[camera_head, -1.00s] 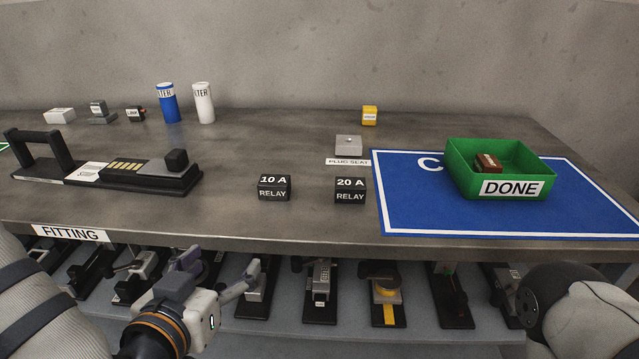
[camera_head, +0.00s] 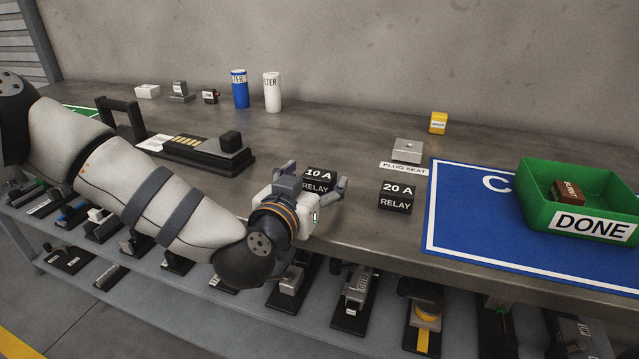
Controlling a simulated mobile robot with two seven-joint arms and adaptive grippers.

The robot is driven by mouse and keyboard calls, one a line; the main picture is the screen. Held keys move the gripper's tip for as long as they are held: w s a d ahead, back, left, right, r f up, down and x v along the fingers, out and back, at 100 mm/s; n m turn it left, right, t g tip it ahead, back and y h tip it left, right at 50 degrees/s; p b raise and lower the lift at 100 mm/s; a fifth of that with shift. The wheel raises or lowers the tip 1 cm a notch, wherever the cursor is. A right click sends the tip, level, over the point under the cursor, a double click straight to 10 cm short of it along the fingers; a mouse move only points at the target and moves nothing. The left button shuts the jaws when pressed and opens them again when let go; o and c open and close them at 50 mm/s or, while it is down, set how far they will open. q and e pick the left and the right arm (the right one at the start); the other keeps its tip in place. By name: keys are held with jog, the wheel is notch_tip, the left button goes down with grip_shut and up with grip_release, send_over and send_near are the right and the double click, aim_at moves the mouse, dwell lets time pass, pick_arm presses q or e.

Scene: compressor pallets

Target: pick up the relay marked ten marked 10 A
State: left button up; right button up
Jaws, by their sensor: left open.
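The relay marked 10 A (camera_head: 318,179) is a small black block with white lettering, upright on the grey bench near its front edge. My left gripper (camera_head: 314,186) is open, with one finger on each side of the relay in the picture. Whether the fingers touch it cannot be told. The gripper's body hides the relay's lower left part. A similar relay marked 20 A (camera_head: 396,197) stands to the right, apart from the gripper. My right gripper is out of view.
A green DONE box (camera_head: 531,196) holding a brown block (camera_head: 568,193) stands on a blue mat (camera_head: 452,238) at right. A grey plug seat (camera_head: 407,150) lies behind the 20 A relay. A black handled fixture (camera_head: 181,152) is at left. Several parts fill the shelf below.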

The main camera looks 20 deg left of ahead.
pick_arm(q)
jog(key=shift+w, duration=0.55)
jog(key=c, duration=1.2)
jog(key=shift+c, duration=0.2)
jog(key=shift+r, duration=0.1)
